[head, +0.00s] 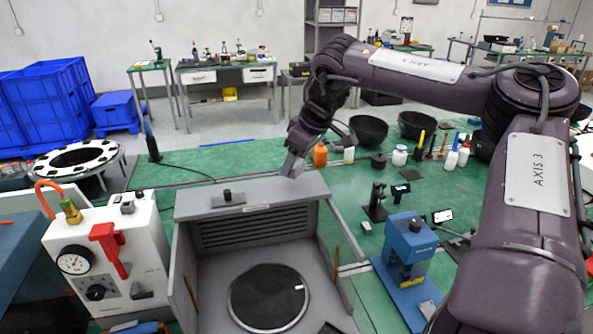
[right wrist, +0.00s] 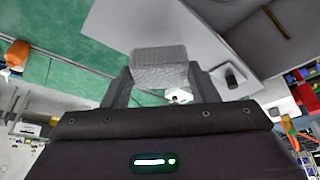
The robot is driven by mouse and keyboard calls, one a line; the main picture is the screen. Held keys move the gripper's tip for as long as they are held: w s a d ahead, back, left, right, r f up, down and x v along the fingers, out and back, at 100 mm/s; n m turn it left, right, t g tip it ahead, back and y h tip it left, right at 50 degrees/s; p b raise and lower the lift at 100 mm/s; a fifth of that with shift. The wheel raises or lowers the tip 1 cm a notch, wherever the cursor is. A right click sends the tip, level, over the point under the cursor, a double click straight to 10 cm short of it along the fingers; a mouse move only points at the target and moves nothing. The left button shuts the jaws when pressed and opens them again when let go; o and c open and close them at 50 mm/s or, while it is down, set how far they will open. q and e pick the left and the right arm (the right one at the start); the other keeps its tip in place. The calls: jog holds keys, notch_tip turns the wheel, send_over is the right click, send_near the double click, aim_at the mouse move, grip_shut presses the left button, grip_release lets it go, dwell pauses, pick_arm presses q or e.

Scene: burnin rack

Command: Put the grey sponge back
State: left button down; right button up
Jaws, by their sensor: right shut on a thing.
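The grey sponge (right wrist: 160,68) is a small textured block between the two fingers of my right gripper (right wrist: 158,84) in the right wrist view. In the head view, my right gripper (head: 296,152) hangs just beyond the back right corner of the grey open-fronted box (head: 252,204), above the green mat. The grey piece at its tip appears to be the sponge. My right gripper is shut on it. My left gripper is not in view.
A black round disc (head: 268,297) lies inside the grey box. A white gauge unit (head: 148,236) stands left, and a blue press (head: 410,244) stands right. Bottles, including an orange one (head: 320,155), and black bowls (head: 368,130) stand behind.

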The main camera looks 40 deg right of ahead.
aim_at(300, 164)
notch_tip(300, 164, down, 4)
jog(key=shift+r+p, duration=0.2)
jog(key=shift+p, duration=0.35)
jog(key=shift+f, duration=0.3)
jog(key=o, duration=0.9)
jog(key=shift+r, duration=0.3)
jog(key=shift+s+r, duration=0.1)
jog(key=shift+r, duration=0.2)
jog(key=b+v, duration=0.3)
jog(key=v, duration=0.8)
jog(key=shift+d, duration=0.1)
jog(key=shift+r, duration=0.15)
